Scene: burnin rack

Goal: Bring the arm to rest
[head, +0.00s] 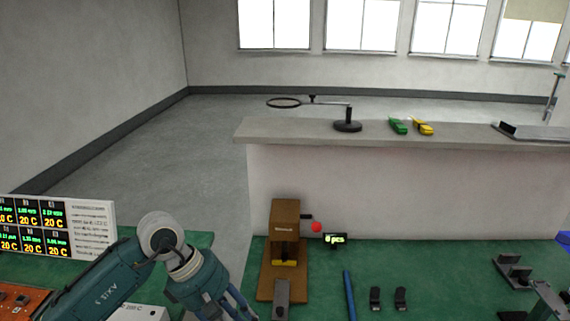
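My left arm (105,278) comes in from the lower left, bends at a pale round joint and slopes down to the right.
The green bench top (410,262) holds a brown press-like fixture (285,222), a small pcs display (334,240), a blue rod (350,295) and two black clips (400,299). A readout panel (75,226) stands left. A raised shelf (290,131) bears a magnifier (346,126).

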